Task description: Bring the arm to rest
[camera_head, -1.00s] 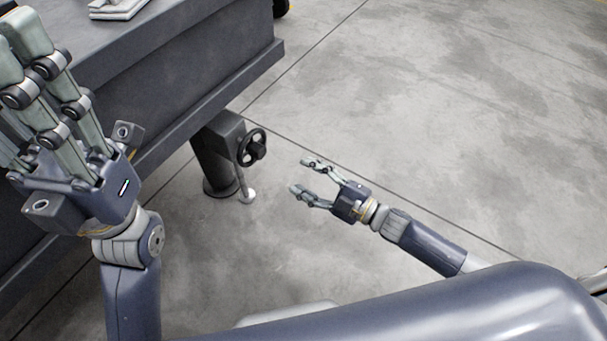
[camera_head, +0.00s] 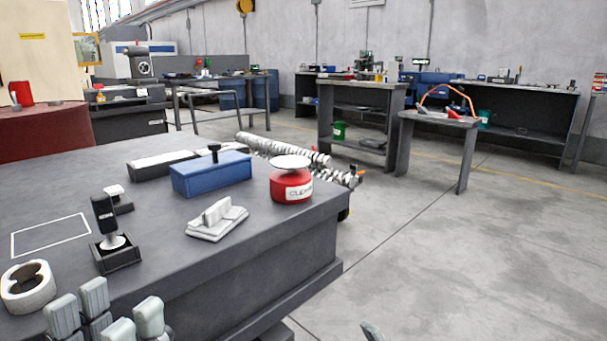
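My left gripper (camera_head: 106,315) shows at the bottom left, in front of the dark workbench (camera_head: 260,255). Only its grey-green fingertips are in the picture; its palm and arm are cut off. The tips stand apart in two groups, with nothing seen between them. Of my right gripper (camera_head: 372,331) only one small fingertip shows at the bottom edge, over the floor. Its other finger and its arm are out of the picture.
The bench carries a red tin (camera_head: 291,188), a blue box (camera_head: 210,175), a grey block (camera_head: 216,220), a dark upright tool (camera_head: 107,225) and a white ring (camera_head: 28,287). The floor (camera_head: 450,265) on the right is clear. Other workbenches (camera_head: 360,92) stand further back.

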